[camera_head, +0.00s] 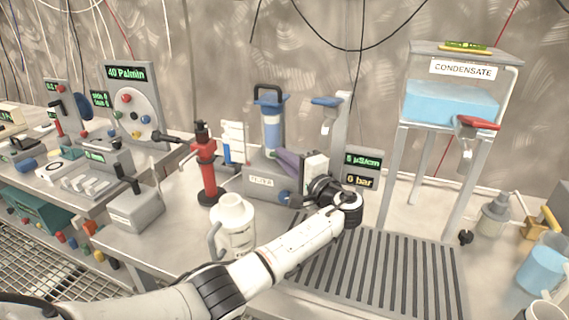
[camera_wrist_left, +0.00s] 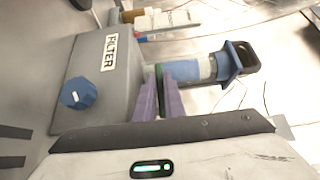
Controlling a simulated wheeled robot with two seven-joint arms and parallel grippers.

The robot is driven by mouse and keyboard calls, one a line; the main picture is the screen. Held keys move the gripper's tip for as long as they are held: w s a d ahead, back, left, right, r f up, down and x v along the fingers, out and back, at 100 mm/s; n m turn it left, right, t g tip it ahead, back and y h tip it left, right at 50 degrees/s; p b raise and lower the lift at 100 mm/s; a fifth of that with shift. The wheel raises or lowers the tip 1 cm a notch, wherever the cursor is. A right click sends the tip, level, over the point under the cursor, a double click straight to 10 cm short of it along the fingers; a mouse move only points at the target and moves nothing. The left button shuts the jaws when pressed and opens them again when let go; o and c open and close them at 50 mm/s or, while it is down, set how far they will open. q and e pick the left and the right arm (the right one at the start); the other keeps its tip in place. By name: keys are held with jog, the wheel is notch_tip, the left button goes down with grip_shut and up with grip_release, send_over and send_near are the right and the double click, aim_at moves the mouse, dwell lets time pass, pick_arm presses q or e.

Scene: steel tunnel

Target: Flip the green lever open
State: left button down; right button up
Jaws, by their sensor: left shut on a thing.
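My left gripper (camera_head: 283,157), with purple fingers, reaches to the grey filter box (camera_head: 254,188) at the foot of the blue filter cartridge. In the left wrist view, the left gripper (camera_wrist_left: 160,78) is shut on a narrow dark green piece, the green lever (camera_wrist_left: 159,72), beside the cartridge. Only a strip of the lever shows between the fingers; the rest is hidden. In the head view the lever is hidden behind the gripper. My right gripper is not in view.
The filter cartridge (camera_head: 271,125) with its black handle stands upright on the box, close to the fingers. A blue lever tap (camera_head: 326,102) is above the wrist. A white jug (camera_head: 233,222) stands beside my forearm. A slotted grate (camera_head: 400,275) lies clear to the right.

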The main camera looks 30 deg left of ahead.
pick_arm(q)
jog(key=c, duration=2.1)
grip_release()
jog(key=v, duration=1)
jog(key=shift+d, duration=0.2)
